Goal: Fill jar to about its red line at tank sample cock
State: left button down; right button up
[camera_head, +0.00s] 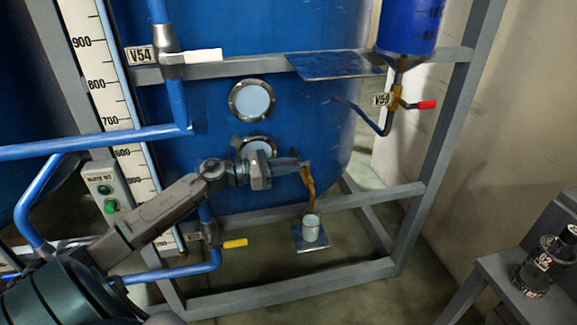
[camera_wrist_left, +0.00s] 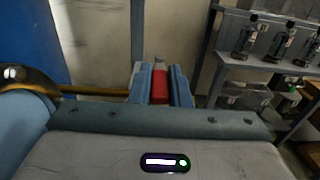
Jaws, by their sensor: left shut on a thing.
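The small pale jar (camera_head: 311,229) stands upright on a little metal plate (camera_head: 299,240) low in front of the blue tank. Its fill level and red line are too small to make out. The brass sample cock (camera_head: 308,182) is above the jar, with a brown-yellow length reaching down to its mouth; I cannot tell spout from liquid there. My left gripper (camera_head: 291,167) is at the cock, shut on its red handle. In the left wrist view the red handle (camera_wrist_left: 160,86) sits between the two blue-grey fingers of the left gripper (camera_wrist_left: 160,92). My right gripper is out of view.
The blue tank (camera_head: 215,100) has two round sight glasses and a scale at left. A grey frame beam (camera_head: 270,217) crosses behind the jar. A red-handled valve (camera_head: 408,104) marked V50 or similar is upper right. Dark labelled jars (camera_head: 540,267) stand on a grey bench at right.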

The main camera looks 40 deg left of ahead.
pick_arm(q)
jog(key=shift+r, duration=0.1)
jog(key=c, duration=1.4)
grip_release()
jog(key=shift+o, duration=0.2)
